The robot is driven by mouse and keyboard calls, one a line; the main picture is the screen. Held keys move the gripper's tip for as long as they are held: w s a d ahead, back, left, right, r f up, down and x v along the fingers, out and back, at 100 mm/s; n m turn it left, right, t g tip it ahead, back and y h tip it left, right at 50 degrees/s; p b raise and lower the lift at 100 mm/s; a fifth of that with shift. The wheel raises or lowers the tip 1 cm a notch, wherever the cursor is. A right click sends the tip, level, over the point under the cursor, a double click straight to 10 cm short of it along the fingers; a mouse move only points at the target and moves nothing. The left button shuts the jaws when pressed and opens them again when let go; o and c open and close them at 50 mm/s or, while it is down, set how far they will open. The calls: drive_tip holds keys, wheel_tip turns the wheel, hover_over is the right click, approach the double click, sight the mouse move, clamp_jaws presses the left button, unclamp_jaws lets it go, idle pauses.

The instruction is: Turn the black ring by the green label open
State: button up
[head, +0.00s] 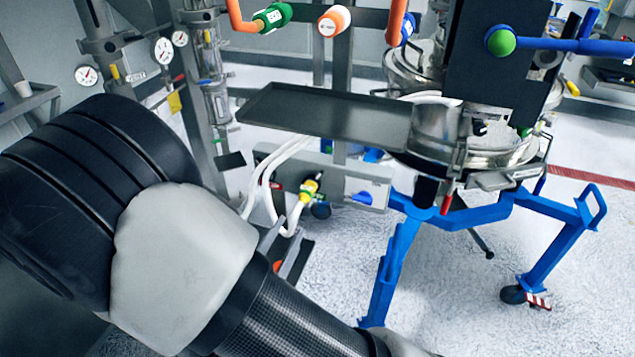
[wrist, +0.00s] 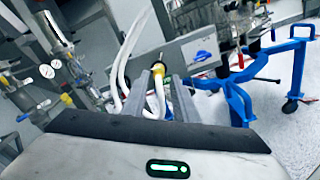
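A yellow fitting with a green piece (head: 308,188) sits on the low grey panel in the head view, beside white hoses. A dark round part (head: 320,210) lies just below it; I cannot tell whether this is the black ring. A separate green labelled collar (head: 272,17) is on an orange pipe at the top. My gripper (wrist: 163,72) is in the wrist view, its two grey fingers apart with nothing held. The yellow fitting (wrist: 161,69) shows beyond and between the fingers; contact cannot be told.
White hoses (head: 268,180) run down beside the fitting. A dark tray (head: 325,113) juts out above it. The sifter's blue wheeled stand (head: 400,260) is to the right. Gauges and pipes (head: 162,50) stand at the left. The pale floor (head: 460,310) below is mostly clear.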

sight(318, 176)
drive_tip(key=x, duration=1.6)
drive_tip(key=shift+w+d+r+b, duration=0.1)
drive_tip(key=shift+w+b, duration=0.2)
drive_tip(key=shift+b, duration=0.05)
drive_tip(key=shift+c, duration=0.3)
clamp_jaws()
